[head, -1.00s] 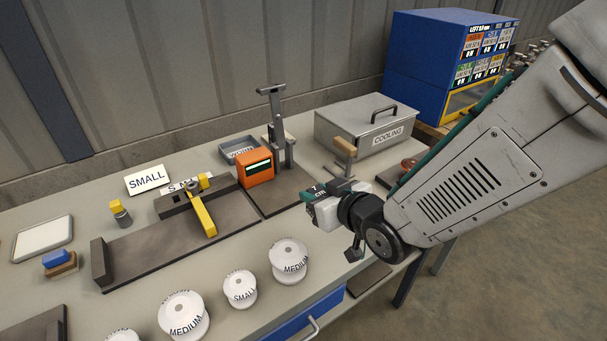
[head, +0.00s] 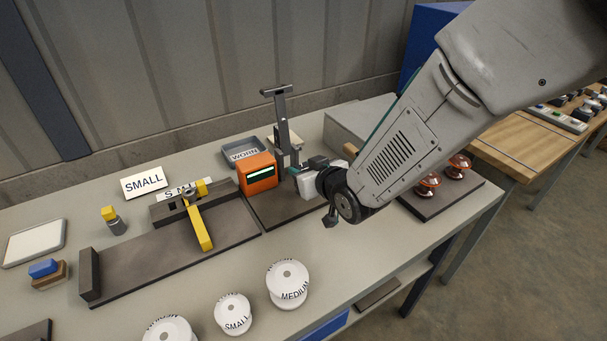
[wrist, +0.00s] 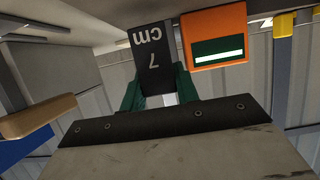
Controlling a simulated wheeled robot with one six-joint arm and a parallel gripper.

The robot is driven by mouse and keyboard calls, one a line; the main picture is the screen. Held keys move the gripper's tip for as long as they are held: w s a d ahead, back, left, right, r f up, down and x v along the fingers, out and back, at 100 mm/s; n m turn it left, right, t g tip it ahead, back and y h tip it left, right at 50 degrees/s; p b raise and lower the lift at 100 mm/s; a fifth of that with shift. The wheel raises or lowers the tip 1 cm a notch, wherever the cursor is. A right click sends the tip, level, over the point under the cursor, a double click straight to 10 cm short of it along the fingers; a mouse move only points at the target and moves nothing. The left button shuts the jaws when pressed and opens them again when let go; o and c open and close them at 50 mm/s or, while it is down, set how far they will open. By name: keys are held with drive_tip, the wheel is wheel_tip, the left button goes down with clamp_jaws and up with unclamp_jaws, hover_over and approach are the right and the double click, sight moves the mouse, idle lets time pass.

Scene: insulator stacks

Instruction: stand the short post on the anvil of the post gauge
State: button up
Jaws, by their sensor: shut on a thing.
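The short post, a dark block marked "7 cm" (wrist: 152,55), is held between the green fingers of my gripper (wrist: 158,88) in the wrist view. My gripper is shut on it. In the head view my gripper (head: 305,170) is at the right side of the post gauge, close to its grey column (head: 283,125). The gauge has an orange box with a lit display (head: 257,172), which also shows just right of the post in the wrist view (wrist: 217,38). The anvil is hidden, so I cannot tell whether the post touches it.
A dark fixture with a yellow lever (head: 201,228) lies left of the gauge. White insulators, one marked MEDIUM (head: 288,285) and one SMALL (head: 233,314), stand in front. A grey tray (head: 236,143) is behind. A grey box (head: 350,122) and brown insulators (head: 459,165) are to the right.

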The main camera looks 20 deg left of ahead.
wheel_tip(320, 180, down, 2)
drive_tip(key=o, duration=1.1)
drive_tip(key=shift+f, duration=0.1)
drive_tip(key=v, duration=1.2)
drive_tip(key=shift+r, duration=0.2)
drive_tip(key=shift+d, duration=0.1)
